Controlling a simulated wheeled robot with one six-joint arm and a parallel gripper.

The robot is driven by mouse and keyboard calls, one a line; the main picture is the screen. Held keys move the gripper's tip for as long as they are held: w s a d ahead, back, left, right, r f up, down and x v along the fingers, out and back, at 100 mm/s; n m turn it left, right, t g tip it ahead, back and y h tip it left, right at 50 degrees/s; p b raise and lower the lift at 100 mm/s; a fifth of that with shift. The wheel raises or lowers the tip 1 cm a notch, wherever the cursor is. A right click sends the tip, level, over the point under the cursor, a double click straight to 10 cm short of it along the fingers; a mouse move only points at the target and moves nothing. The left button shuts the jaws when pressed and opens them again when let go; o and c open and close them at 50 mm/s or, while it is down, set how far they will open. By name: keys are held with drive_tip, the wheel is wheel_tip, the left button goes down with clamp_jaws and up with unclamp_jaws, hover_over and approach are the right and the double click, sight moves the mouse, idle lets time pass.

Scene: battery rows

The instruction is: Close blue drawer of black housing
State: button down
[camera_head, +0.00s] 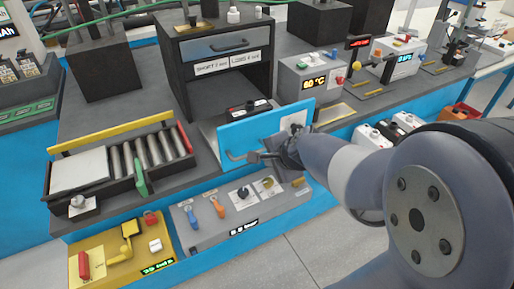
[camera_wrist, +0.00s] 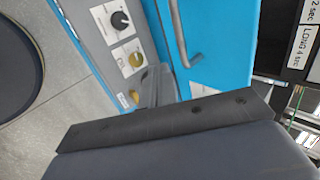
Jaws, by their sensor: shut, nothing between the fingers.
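The black housing (camera_head: 183,72) stands on the bench, with a dark opening under its grey upper panel. Its blue drawer (camera_head: 235,134) is pulled out at the front, and a dark block (camera_head: 250,107) shows behind the drawer front. The drawer front has a grey bar handle (camera_head: 238,157). In the wrist view the blue front (camera_wrist: 222,38) and its handle (camera_wrist: 184,48) fill the upper middle. My gripper (camera_head: 275,157) is shut and empty at the lower right part of the blue front, right of the handle. Whether it touches the front is unclear. Its fingers (camera_wrist: 157,90) show in the wrist view.
A grey control panel (camera_head: 240,207) with knobs and levers lies below the drawer. A roller tray (camera_head: 125,172) stands to the left. A grey box with a temperature display (camera_head: 311,72) stands to the right. Labels (camera_head: 227,63) sit above the opening.

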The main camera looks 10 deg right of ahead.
drive_tip(key=w+a+f, duration=0.2)
drive_tip(key=w, duration=0.3)
drive_tip(key=shift+w+f, duration=0.15)
drive_tip(key=shift+f, duration=0.25)
